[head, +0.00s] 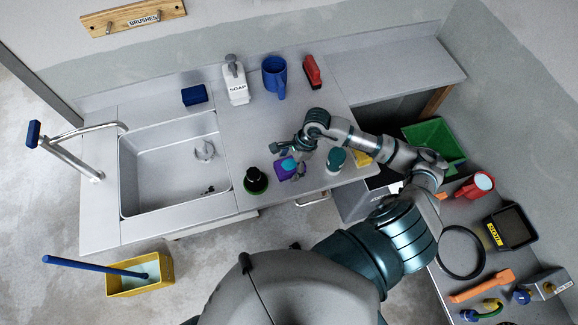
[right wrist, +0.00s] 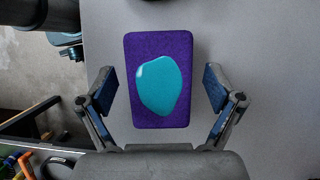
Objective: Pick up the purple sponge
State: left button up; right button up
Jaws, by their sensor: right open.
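The purple sponge (head: 283,176) lies on the grey counter, partly hidden by my right gripper in the head view. In the right wrist view the purple sponge (right wrist: 182,112) shows whole, with a glossy teal blob (right wrist: 158,86) on its top. My right gripper (head: 289,158) is above the sponge. In the right wrist view its two blue-padded fingers (right wrist: 160,88) are spread, one on each side of the sponge, with a gap on both sides. My left gripper is not in view.
The steel sink (head: 150,165) is further left. The counter's front edge is near the sponge.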

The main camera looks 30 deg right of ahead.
jog(key=shift+d+f+b, duration=0.25)
jog(key=shift+b, duration=0.05)
jog(key=shift+a, duration=0.2)
jog(key=shift+d, duration=0.1)
jog(key=c, duration=1.1)
